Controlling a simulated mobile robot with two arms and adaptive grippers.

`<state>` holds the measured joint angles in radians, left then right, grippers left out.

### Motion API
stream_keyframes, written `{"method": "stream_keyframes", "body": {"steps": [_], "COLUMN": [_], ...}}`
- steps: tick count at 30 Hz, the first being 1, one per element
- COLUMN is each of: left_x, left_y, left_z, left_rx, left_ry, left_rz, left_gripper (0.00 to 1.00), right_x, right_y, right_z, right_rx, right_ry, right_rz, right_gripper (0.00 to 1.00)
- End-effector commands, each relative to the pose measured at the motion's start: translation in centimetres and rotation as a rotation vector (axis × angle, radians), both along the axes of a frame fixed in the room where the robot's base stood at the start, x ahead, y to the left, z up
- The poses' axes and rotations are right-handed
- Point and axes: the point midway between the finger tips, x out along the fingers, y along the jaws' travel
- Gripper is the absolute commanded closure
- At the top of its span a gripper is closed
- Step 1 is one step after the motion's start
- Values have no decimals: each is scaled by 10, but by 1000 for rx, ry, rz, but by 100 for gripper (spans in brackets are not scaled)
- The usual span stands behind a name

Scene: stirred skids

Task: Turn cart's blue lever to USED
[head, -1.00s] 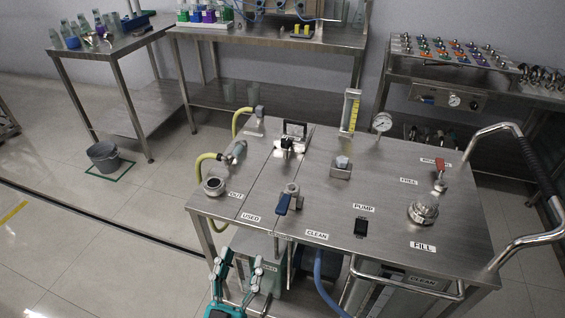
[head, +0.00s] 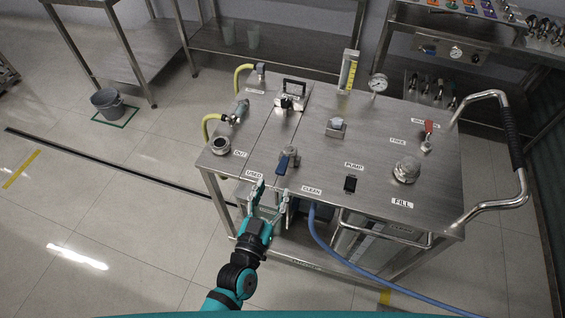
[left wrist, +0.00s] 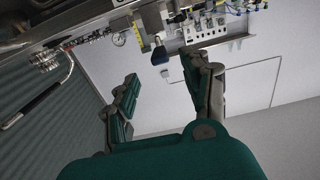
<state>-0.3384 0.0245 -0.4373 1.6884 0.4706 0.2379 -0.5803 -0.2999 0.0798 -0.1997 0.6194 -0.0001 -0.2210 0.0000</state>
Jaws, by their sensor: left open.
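The cart (head: 370,190) has a steel top. Its blue lever (head: 282,166) sits on a valve near the front edge, with the handle pointing toward that edge between the USED label (head: 253,175) and the CLEAN label (head: 312,190). My left gripper (head: 273,190) is at the front edge, just in front of and below the lever, apart from it. It is open and empty. In the left wrist view the fingers of my left gripper (left wrist: 162,82) are spread, and the blue lever (left wrist: 160,55) shows beyond the gap between them. My right gripper is not in view.
A red lever (head: 428,128), a gauge (head: 378,83) and a FILL cap (head: 406,170) stand on the cart's right part. A curved handle (head: 515,140) is at its right end. A blue hose (head: 325,245) hangs in front. A bucket (head: 106,102) stands on the floor at left.

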Motion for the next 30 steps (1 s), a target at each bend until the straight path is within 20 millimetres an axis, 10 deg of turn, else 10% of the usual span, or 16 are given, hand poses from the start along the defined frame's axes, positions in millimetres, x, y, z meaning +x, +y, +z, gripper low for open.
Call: {"method": "stream_keyframes", "body": {"steps": [12, 25, 30], "left_x": [73, 84, 84], "left_y": [-24, -27, -27], "left_z": [1, 0, 0], "left_rx": [-2, -1, -1], "left_ry": [-2, -1, -1], "left_rz": [0, 0, 0], "left_gripper": [52, 52, 71], "right_x": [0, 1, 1], "right_y": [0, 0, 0], "right_z": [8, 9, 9], "right_rx": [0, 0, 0], "right_ry": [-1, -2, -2], "right_rz": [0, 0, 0], "right_gripper": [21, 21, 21]}}
